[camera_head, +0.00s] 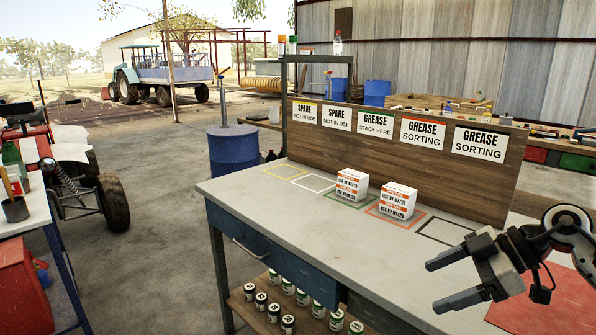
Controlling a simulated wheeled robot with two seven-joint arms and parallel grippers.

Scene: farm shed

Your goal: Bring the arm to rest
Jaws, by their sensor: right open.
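My right gripper (457,280) is at the lower right, above the front part of the workbench top. Its two fingers are apart and nothing shows between them. Its arm comes in from the right edge. Two white boxes with orange labels stand on the bench: the left box (352,186) at the green outlined square, the right box (397,201) on the orange-red outlined square. Both are upright and apart from the gripper. My left gripper does not show.
The workbench (270,207) has a back board (400,150) with SPARE and GREASE signs. Yellow, white and black outlined squares are empty. A red mat (565,300) lies at the lower right. Several cans (302,298) stand on the lower shelf. A blue drum (232,150) stands behind.

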